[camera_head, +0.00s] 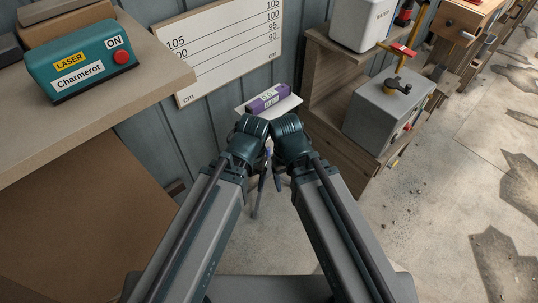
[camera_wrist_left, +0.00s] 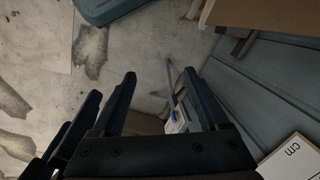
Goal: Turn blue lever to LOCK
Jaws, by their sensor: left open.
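I cannot make out a blue lever or a LOCK mark in either view. My left gripper (camera_wrist_left: 160,76) is open and empty in the left wrist view, its two dark fingers apart above the floor. In the head view both grippers hang close together below the dark wrists, mostly hidden; the left one (camera_head: 263,170) is beside the right one (camera_head: 278,172). A grey box (camera_head: 385,115) at the right carries a black knob and a yellow upright with a red handle; its side markings are too small to read.
A teal laser box (camera_head: 82,62) with a red button sits on the left shelf (camera_head: 150,95). A purple box (camera_head: 268,97) rests on a small white stand (camera_head: 288,105) ahead. A height chart (camera_head: 225,45) is on the wall.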

